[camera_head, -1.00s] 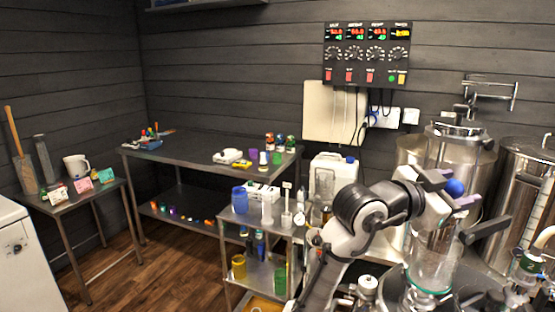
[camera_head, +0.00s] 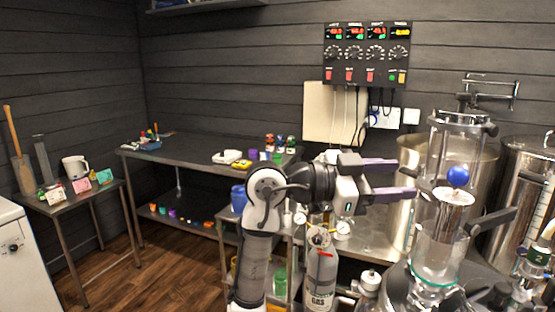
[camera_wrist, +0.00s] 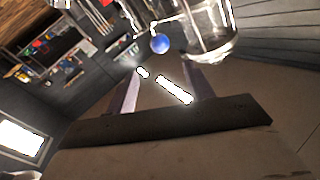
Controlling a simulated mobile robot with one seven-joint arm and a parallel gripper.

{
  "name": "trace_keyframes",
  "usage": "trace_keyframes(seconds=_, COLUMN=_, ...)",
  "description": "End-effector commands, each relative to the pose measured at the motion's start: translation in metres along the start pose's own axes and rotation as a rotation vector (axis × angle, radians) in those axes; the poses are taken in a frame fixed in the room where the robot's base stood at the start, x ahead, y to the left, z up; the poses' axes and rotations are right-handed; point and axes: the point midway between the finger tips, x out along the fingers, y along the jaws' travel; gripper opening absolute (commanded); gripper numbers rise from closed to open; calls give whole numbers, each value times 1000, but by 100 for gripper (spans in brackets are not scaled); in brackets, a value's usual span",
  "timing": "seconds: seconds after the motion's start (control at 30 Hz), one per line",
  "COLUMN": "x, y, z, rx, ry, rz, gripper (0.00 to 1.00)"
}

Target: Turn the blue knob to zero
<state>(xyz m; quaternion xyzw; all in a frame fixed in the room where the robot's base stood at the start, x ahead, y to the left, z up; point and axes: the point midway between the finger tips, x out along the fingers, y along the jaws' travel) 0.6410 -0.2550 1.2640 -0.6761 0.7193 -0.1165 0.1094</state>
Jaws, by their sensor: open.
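The blue knob (camera_head: 457,176) is a round ball in front of the clear glass column (camera_head: 440,240) at the right of the head view. It also shows near the top middle of the wrist view (camera_wrist: 160,43). My gripper (camera_head: 406,178) is open and empty, with its two purple-grey fingers pointing right towards the knob. A clear gap separates the fingertips from the knob. In the wrist view the knob lies beyond the fingertips, between the two fingers (camera_wrist: 161,72). No zero mark or scale at the knob can be made out.
Steel vessels (camera_head: 520,195) stand behind the column, and a dark lever handle (camera_head: 488,220) juts out at its right. A gas cylinder (camera_head: 321,272) stands below my arm. A control panel (camera_head: 367,54) with grey dials hangs on the wall.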

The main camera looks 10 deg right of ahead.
Motion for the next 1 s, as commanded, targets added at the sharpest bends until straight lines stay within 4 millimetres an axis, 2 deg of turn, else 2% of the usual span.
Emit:
trace_keyframes(seconds=0.03, x=-12, y=0, z=3, rx=2, ry=0, rz=-4, gripper=53)
trace_keyframes(seconds=0.3, x=-54, y=-34, z=1, rx=1, ry=75, rz=-253, gripper=53)
trace_keyframes(seconds=0.6, x=-109, y=-60, z=-1, rx=21, ry=154, rz=-496, gripper=53)
trace_keyframes(seconds=0.8, x=-146, y=-71, z=-3, rx=42, ry=203, rz=-637, gripper=53)
trace_keyframes(seconds=1.0, x=-176, y=-76, z=-6, rx=64, ry=239, rz=-741, gripper=53)
